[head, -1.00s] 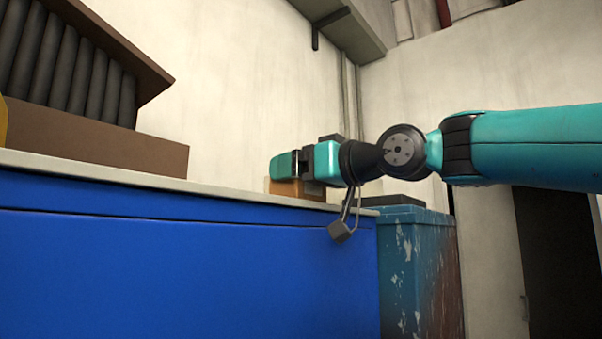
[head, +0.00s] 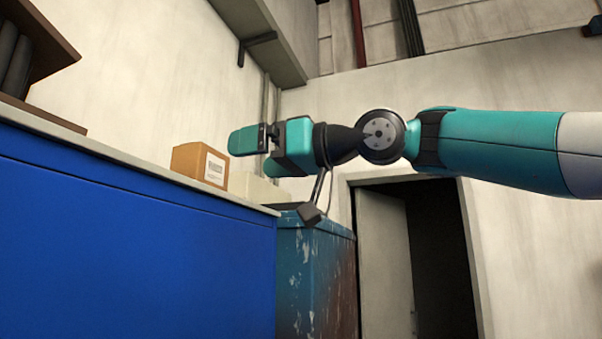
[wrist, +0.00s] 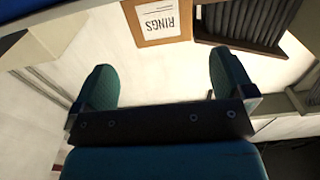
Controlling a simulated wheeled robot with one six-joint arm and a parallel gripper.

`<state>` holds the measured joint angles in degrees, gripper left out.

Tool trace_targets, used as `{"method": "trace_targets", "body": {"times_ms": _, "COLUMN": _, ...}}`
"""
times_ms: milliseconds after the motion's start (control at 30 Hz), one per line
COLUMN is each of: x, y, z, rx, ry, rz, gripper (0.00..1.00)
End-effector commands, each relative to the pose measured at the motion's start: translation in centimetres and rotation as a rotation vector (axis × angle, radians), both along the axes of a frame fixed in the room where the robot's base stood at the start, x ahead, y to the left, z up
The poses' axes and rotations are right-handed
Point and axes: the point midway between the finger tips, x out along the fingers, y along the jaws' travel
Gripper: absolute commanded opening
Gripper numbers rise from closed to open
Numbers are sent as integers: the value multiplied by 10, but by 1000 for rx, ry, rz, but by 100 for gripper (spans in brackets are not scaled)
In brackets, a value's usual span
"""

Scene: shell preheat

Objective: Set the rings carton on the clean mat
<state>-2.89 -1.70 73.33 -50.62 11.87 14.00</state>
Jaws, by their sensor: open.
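A brown cardboard carton (head: 199,165) with a white barcode label stands on the bench top near its right end in the head view. In the wrist view, a carton marked RINGS (wrist: 158,22) shows at the top middle, beyond my fingers and apart from them. My gripper (head: 254,154) is open and empty, to the right of the carton and slightly above it in the head view. Its two teal fingers are spread wide in the wrist view (wrist: 162,84). I cannot make out a clean mat in either view.
A blue-fronted bench (head: 130,235) fills the left. A brown holder with dark cylinders (head: 38,50) stands on it. A pale box (head: 256,189) sits behind the carton. A worn blue cabinet (head: 318,275) stands beyond the bench, and a doorway (head: 440,260) is at right.

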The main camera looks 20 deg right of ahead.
Motion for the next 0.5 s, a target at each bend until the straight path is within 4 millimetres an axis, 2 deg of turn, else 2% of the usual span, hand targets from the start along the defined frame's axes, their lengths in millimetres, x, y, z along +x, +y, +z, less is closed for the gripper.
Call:
{"method": "trace_targets", "body": {"times_ms": 33, "x": -7, "y": -13, "z": -4, "rx": 0, "ry": -3, "rz": -9, "gripper": 100}}
{"method": "trace_targets", "body": {"times_ms": 200, "x": -27, "y": -38, "z": -2, "rx": -1, "ry": -2, "rz": -7, "gripper": 100}}
{"method": "trace_targets", "body": {"times_ms": 500, "x": -40, "y": -52, "z": 0, "rx": 1, "ry": 2, "rz": -1, "gripper": 100}}
